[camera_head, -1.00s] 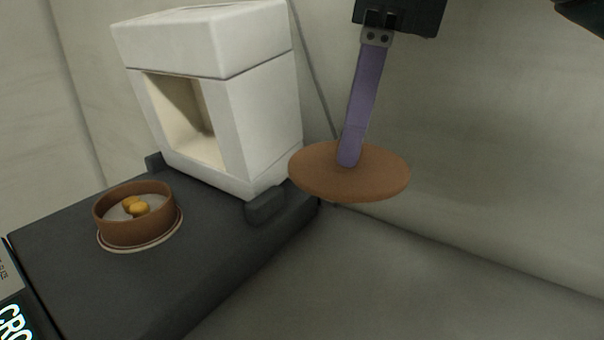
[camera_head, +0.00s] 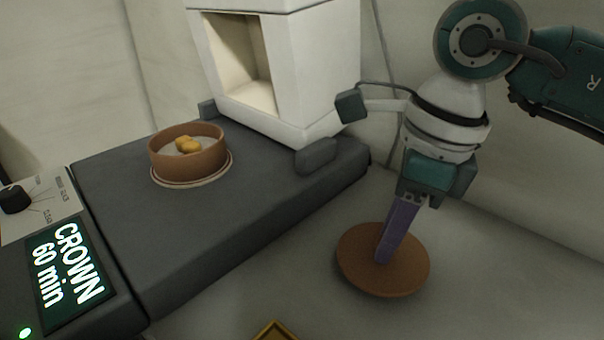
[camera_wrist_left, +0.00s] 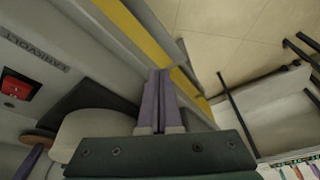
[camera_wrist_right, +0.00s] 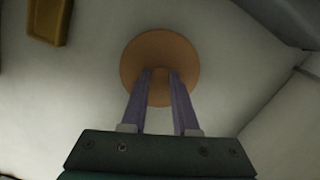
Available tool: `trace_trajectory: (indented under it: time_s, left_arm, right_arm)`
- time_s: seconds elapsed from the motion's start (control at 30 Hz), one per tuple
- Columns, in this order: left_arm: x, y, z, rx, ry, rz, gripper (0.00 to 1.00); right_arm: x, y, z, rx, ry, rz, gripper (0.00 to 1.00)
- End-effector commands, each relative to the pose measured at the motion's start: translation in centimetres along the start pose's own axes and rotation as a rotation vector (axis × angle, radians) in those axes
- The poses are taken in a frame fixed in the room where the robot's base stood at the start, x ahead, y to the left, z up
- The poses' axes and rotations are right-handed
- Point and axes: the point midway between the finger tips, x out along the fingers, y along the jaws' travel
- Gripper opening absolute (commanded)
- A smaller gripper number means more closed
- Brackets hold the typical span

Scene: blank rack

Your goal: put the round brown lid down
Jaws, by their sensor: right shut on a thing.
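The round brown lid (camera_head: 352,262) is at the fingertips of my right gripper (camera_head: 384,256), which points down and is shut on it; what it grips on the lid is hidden. The lid looks slightly tilted over the pale surface; I cannot tell whether it touches. In the right wrist view the lid (camera_wrist_right: 160,45) is beyond the two purple fingertips (camera_wrist_right: 160,72), which stand a little apart. My left gripper (camera_wrist_left: 159,75) shows only in its own wrist view, with its fingers together and nothing visible between them.
A round brown dish (camera_head: 188,160) with yellow-orange lumps stands on a dark grey slab (camera_head: 240,205). A white open-fronted box (camera_head: 307,80) stands behind it. A lit "CROWN 60 min" panel (camera_head: 70,275) is at left. A yellow-brown tray (camera_wrist_right: 45,20) lies near the lid. Pale surface around the lid is clear.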

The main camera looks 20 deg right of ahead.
Motion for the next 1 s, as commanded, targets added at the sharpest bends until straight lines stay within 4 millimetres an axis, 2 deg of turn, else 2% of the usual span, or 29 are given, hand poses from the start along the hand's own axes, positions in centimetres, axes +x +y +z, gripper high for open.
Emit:
trace_trajectory:
  time_s: [0.07,0.4,0.43,0.67,0.7,1.0]
  left_arm:
    - [0.26,-0.01,0.09,0.001,0.000,0.000,0.00]
    - [0.56,-0.21,0.25,0.008,-0.002,-0.007,0.00]
    - [0.55,-0.22,0.25,0.009,-0.002,-0.007,0.00]
    - [0.44,-0.25,0.23,0.010,-0.002,-0.008,0.00]
    - [0.44,-0.25,0.23,0.010,-0.002,-0.008,0.00]
    - [-0.03,-0.24,0.08,0.009,-0.002,-0.007,0.00]
  right_arm:
    - [1.05,0.03,-0.18,0.000,0.000,0.001,0.00]
    - [1.41,-0.03,-0.23,-0.001,0.000,-0.002,0.00]
    - [1.41,-0.03,-0.23,-0.001,0.000,-0.001,0.29]
    - [1.29,-0.01,-0.21,-0.001,0.000,-0.001,0.55]
    - [1.29,-0.01,-0.21,-0.001,0.000,-0.001,0.58]
    - [0.76,0.02,-0.10,-0.001,-0.001,0.000,0.58]
